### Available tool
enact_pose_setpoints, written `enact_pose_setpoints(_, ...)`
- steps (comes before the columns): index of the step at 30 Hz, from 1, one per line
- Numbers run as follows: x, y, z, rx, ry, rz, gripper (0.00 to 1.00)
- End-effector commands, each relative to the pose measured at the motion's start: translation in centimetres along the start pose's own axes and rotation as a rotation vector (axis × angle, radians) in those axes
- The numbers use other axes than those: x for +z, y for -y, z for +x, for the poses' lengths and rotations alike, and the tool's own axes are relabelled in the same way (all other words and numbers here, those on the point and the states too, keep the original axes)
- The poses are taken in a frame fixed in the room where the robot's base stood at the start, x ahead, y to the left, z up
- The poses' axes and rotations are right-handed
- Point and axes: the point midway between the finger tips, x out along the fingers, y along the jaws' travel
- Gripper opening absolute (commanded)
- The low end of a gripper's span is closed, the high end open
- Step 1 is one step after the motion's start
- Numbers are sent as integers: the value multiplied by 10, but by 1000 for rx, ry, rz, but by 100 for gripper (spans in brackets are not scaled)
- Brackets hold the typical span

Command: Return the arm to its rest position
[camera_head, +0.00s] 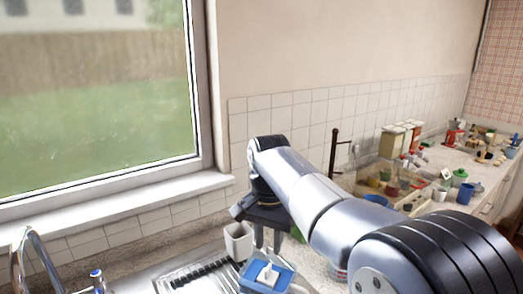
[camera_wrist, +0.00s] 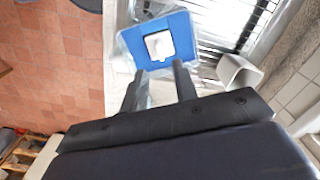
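My arm reaches from the lower right toward the counter by the sink in the head view. My gripper (camera_head: 268,246) points down above a blue container with a white top piece (camera_head: 267,277). The wrist view shows the two gripper fingers (camera_wrist: 158,72) spread apart with nothing held between them. The blue container (camera_wrist: 128,44) lies just beyond the fingertips there, apparently untouched, though the exact gap is hard to tell.
A white cup (camera_head: 239,242) stands close to the left of my gripper, beside a dish rack (camera_head: 200,278). A chrome faucet (camera_head: 30,255) is at the left. The counter at right holds a tray (camera_head: 345,184), canisters (camera_head: 394,141) and several cups. A window (camera_head: 95,100) is behind.

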Motion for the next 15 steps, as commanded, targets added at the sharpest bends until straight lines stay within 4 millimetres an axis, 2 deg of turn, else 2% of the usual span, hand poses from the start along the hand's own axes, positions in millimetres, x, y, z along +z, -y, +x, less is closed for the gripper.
enact_pose_setpoints(3, 1, -1, 25, 3, 3, 0, 28)
enact_pose_setpoints(11, 1, -1, 76, 3, 3, 0, 28)
enact_pose_setpoints(12, 0, 0, 62, -3, -4, 0, 28)
enact_pose_setpoints(15, -1, 0, 48, -3, -3, 0, 28)
